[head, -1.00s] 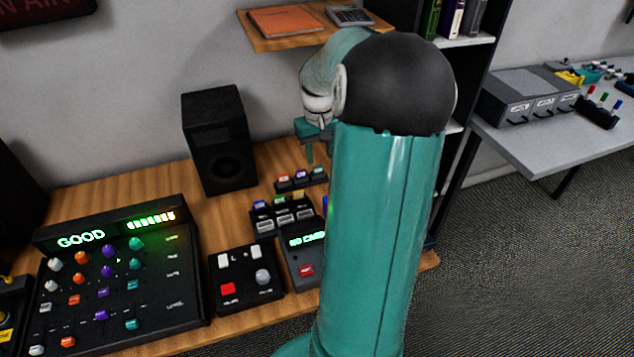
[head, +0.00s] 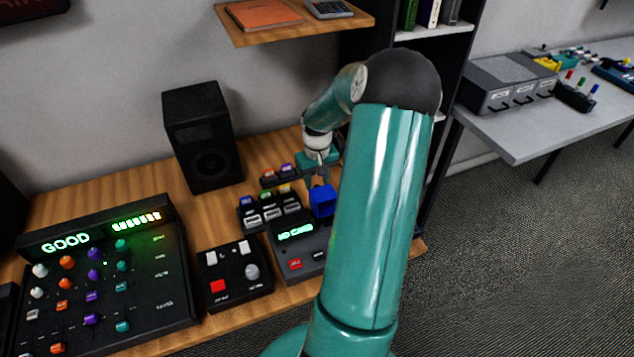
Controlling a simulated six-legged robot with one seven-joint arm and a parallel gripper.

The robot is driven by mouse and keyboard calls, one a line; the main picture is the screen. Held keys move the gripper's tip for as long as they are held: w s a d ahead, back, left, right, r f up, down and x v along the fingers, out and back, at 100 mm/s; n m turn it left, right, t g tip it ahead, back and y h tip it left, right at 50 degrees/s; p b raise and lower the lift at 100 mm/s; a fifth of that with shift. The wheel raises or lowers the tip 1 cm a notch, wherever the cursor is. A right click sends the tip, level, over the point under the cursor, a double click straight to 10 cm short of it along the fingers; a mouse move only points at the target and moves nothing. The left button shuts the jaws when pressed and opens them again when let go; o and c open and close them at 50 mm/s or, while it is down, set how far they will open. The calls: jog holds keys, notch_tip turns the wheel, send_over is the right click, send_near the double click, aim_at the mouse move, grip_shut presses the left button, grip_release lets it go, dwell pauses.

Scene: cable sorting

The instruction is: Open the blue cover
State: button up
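The blue cover (head: 323,201) is a small blue block shape at the right rear of the dark device with the green lit display (head: 296,233). It shows in the head view just left of my arm's thick link. My gripper (head: 319,179) is directly above and behind the cover, pointing down, with its fingertips close to the cover's top. I cannot tell whether they touch it. The fingers are too small to show whether they are open or shut. The cover looks closed, but its far side is hidden.
Several coloured switches (head: 270,204) stand left of the cover. A small button box (head: 235,274) and a mixing console (head: 105,285) reading GOOD are further left. A black speaker (head: 203,138) stands behind. A wooden shelf (head: 290,28) is above, and a grey table (head: 540,130) is right.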

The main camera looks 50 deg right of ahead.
aim_at(322, 198)
jog(key=shift+f, duration=0.65)
grip_shut()
jog(key=shift+s+a+r+t+h, duration=0.25)
jog(key=shift+s+r+t+h, duration=0.1)
jog(key=shift+r+t, duration=0.15)
jog(key=shift+s+a+r+t+h, duration=0.25)
jog(key=shift+s+r+t, duration=0.1)
jog(key=shift+r+t, duration=0.15)
jog(key=shift+s+a+r, duration=0.1)
jog(key=shift+s, duration=0.2)
